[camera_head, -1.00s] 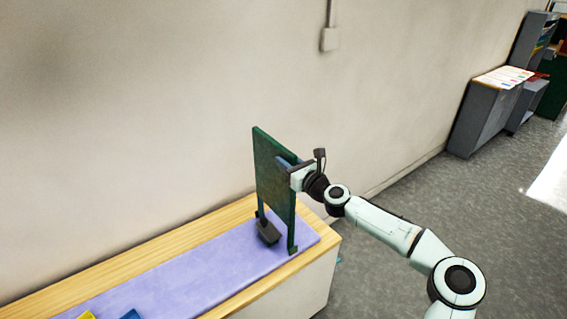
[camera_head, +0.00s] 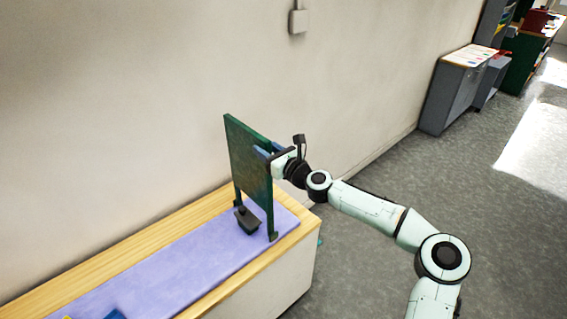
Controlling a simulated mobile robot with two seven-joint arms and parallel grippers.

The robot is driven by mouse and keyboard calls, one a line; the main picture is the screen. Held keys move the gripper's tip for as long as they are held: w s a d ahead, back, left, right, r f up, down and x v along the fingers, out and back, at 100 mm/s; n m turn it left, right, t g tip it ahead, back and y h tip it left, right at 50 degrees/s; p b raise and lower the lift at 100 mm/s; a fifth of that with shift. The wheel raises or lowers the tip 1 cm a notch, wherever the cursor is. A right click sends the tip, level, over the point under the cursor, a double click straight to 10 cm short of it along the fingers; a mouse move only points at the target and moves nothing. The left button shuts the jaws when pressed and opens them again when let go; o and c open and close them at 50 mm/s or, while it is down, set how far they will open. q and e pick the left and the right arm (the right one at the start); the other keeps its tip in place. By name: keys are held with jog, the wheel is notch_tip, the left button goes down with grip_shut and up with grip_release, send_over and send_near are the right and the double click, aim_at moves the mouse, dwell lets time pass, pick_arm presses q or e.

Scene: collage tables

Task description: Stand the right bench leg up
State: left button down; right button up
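A dark green upright panel with short legs, which looks like the bench leg (camera_head: 247,160), stands on the purple mat (camera_head: 185,262) near the right end of the wooden table. My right gripper (camera_head: 268,158) is at the panel's upper right edge, with blue fingers against it. It appears closed around that edge, though the far finger is mostly hidden behind the panel. A small dark block (camera_head: 246,219) sits at the panel's foot, on the mat. My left gripper is not in view.
The table (camera_head: 262,285) runs along the beige wall, with blue and yellow pieces at its lower left. A white box (camera_head: 298,21) hangs on the wall. Grey cabinets (camera_head: 457,90) stand far right. The grey floor between is clear.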

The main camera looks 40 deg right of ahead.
jog(key=s+b, duration=0.1)
jog(key=s, duration=1)
jog(key=shift+s+d, duration=0.2)
jog(key=shift+s, duration=0.05)
